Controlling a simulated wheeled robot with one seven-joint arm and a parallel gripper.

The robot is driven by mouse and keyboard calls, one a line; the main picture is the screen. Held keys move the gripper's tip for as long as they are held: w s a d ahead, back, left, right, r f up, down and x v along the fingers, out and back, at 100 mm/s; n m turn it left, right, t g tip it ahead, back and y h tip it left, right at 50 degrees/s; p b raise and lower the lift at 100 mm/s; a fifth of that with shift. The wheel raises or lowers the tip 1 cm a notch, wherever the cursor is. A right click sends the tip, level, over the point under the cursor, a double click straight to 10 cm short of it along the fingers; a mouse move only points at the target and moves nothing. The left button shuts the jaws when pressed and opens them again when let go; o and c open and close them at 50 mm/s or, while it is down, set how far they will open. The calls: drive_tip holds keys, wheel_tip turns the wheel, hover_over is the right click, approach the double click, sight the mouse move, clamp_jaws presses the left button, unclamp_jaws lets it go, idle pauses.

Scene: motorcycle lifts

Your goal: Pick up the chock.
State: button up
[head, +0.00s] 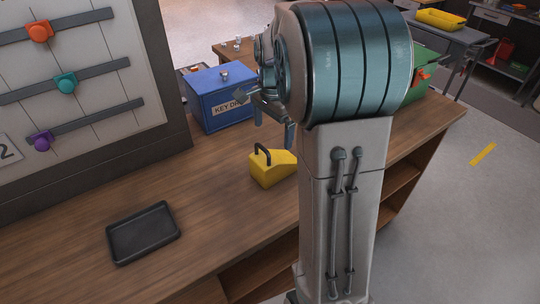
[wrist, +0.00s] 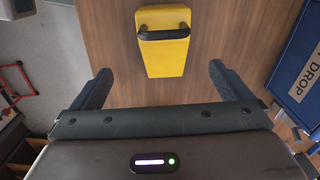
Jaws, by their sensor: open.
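The yellow chock (head: 270,168) is a wedge with a black handle, standing on the wooden bench in the head view. In the wrist view the chock (wrist: 165,52) lies ahead of the fingers, its black handle (wrist: 164,35) running across it. My gripper (head: 273,130) is above and close to the chock in the head view. In the wrist view my gripper (wrist: 158,88) has its two fingers wide apart, with nothing between them. The chock lines up roughly with the gap between the fingers. My arm hides part of the bench behind it.
A blue key drop box (head: 218,98) stands behind the chock; it is at the right in the wrist view (wrist: 300,60). A black tray (head: 143,232) lies at front left on the bench (head: 215,210). A green box (head: 425,75) is behind my arm. A board with colored knobs stands at left.

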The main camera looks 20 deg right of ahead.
sight(272, 155)
wheel_tip(272, 155, down, 8)
drive_tip(key=shift+w+d+f+p, duration=0.15)
drive_tip(key=shift+f+p, duration=0.05)
drive_tip(key=shift+p, duration=0.25)
drive_tip(key=shift+w+f+p, duration=0.15)
drive_tip(key=shift+f+p, duration=0.25)
drive_tip(key=shift+f, duration=0.95)
drive_tip(key=shift+w+f+p, duration=0.15)
drive_tip(key=shift+f+p, duration=0.25)
drive_tip(key=shift+f, duration=0.95)
drive_tip(key=c, duration=1.5)
drive_tip(key=shift+r, duration=0.1)
